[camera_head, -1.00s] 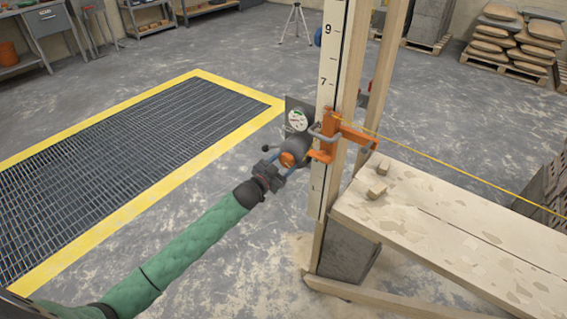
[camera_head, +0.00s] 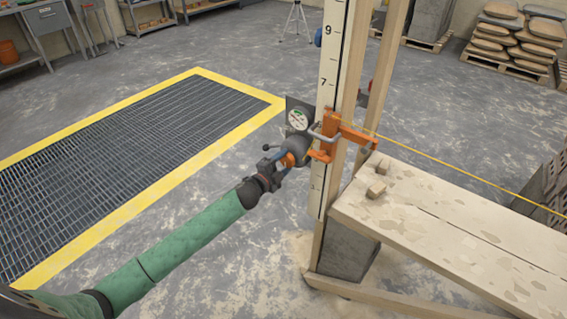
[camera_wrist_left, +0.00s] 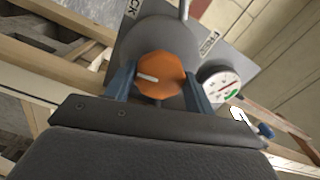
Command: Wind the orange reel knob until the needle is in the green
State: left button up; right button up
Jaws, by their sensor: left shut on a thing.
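The orange reel knob (camera_head: 289,159) sits on the front of a dark round reel (camera_head: 302,150) clamped to the wooden post. My left gripper (camera_wrist_left: 161,84) is shut on the knob, one blue finger on each side of it. A pale mark on the knob points left in the left wrist view. The white gauge (camera_wrist_left: 220,83) beside the knob has red and green bands; its needle is too small to read surely. The gauge (camera_head: 297,119) sits above the reel in the head view. My right gripper is not in view.
An orange clamp (camera_head: 336,134) holds on the numbered post (camera_head: 329,75), with a yellow line running right from it. A plank bench (camera_head: 450,225) stands to the right. A yellow-edged floor grate (camera_head: 130,165) lies left.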

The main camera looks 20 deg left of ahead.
pick_arm(q)
jog(key=m, duration=0.3)
jog(key=shift+m, duration=0.8)
jog(key=shift+m, duration=0.3)
jog(key=o, duration=1)
